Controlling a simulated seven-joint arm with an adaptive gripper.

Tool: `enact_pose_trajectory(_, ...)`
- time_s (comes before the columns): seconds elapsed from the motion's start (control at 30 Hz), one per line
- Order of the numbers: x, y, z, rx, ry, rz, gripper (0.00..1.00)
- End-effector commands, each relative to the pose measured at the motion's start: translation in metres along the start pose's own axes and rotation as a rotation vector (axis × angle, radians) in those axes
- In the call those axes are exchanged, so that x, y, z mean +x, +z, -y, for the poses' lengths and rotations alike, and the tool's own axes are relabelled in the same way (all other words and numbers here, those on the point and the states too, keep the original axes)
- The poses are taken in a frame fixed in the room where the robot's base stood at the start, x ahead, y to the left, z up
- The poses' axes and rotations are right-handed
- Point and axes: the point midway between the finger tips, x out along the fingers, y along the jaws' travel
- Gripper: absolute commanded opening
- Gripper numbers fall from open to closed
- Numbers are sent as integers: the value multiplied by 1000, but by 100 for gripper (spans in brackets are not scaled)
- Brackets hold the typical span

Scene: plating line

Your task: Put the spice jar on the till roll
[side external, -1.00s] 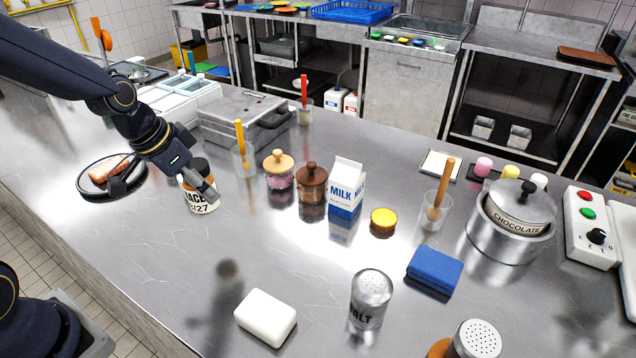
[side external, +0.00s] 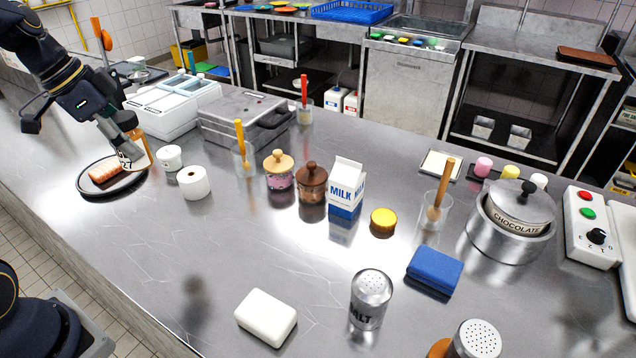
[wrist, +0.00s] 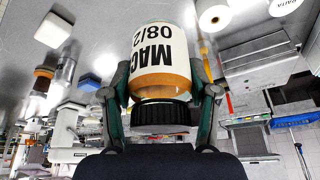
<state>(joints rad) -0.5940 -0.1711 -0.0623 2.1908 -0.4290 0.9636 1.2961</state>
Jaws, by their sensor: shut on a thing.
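The spice jar (side external: 136,157) has a dark lid, an amber body and a white label with MACE-like lettering and 08/2 in the wrist view (wrist: 160,45). My gripper (side external: 122,142) is shut on it, one finger on each side near the lid. The jar is in the air at the left, by the dark plate, slightly tilted in the side view. The till roll (side external: 193,184), white with a small hole in its top, stands upright on the counter to the right of the jar, apart from it. It also shows in the wrist view (wrist: 214,17).
A small white round item (side external: 171,158) stands between jar and till roll. A dark plate (side external: 84,186) with food lies at left. Glass jars (side external: 279,178) stand to the right.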

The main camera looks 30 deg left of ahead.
Motion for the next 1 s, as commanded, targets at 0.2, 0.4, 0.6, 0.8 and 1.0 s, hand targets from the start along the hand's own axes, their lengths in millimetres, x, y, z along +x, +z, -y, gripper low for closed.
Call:
enact_pose_trajectory(0.2, 8, 5, 32, -71, -15, 0, 14)
enact_pose_trajectory(0.4, 45, -20, 69, -70, -13, 0, 14)
enact_pose_trajectory(0.6, 89, -34, 99, -71, -12, 1, 14)
enact_pose_trajectory(0.8, 116, -38, 114, -70, -17, -2, 14)
enact_pose_trajectory(1.0, 130, -38, 120, -71, -16, -1, 14)
